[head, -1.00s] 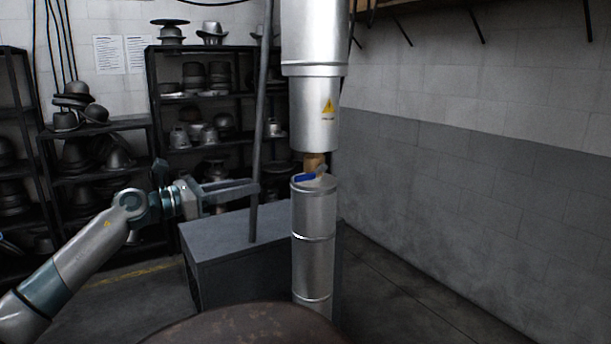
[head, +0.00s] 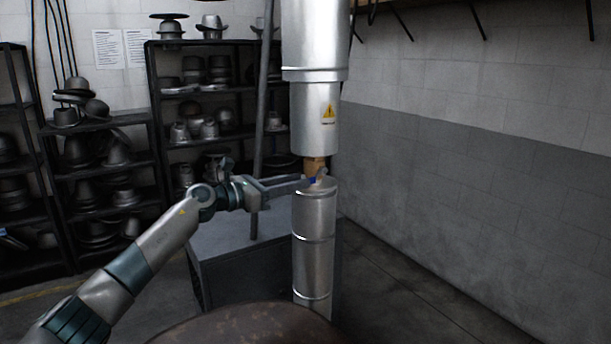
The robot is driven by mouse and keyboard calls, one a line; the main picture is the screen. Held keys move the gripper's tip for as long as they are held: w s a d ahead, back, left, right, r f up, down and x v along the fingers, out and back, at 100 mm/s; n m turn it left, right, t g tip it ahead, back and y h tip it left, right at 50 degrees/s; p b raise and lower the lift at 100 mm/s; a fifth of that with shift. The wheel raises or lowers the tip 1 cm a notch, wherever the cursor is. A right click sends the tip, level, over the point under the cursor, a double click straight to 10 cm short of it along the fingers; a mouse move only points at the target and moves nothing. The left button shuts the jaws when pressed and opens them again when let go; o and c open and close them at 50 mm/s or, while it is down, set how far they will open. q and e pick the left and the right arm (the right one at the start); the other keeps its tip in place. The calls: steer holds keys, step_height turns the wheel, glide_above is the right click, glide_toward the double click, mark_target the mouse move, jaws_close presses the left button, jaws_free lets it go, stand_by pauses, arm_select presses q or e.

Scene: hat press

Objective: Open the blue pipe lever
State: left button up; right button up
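The blue pipe lever (head: 313,181) is at the gap in the vertical silver pipe, just above the lower section (head: 314,240) and beside a brass-coloured fitting (head: 314,165). Only a small blue part of it shows; the rest is hidden behind my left gripper's fingers. My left gripper (head: 308,182) reaches in from the left with its fingertips at the lever. Whether the fingers touch it, and how far apart they are, I cannot tell. My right gripper is not in view.
A thin grey pole (head: 262,120) stands on a grey box (head: 235,250) left of the pipe. A dark round surface (head: 245,325) is in front at the bottom. Shelves with metal hat forms (head: 205,95) line the back. The floor at right is clear.

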mark_target(314, 178)
arm_select(q)
steer(key=shift+p+x, duration=0.4)
steer(key=shift+x, duration=1.4)
jaws_close()
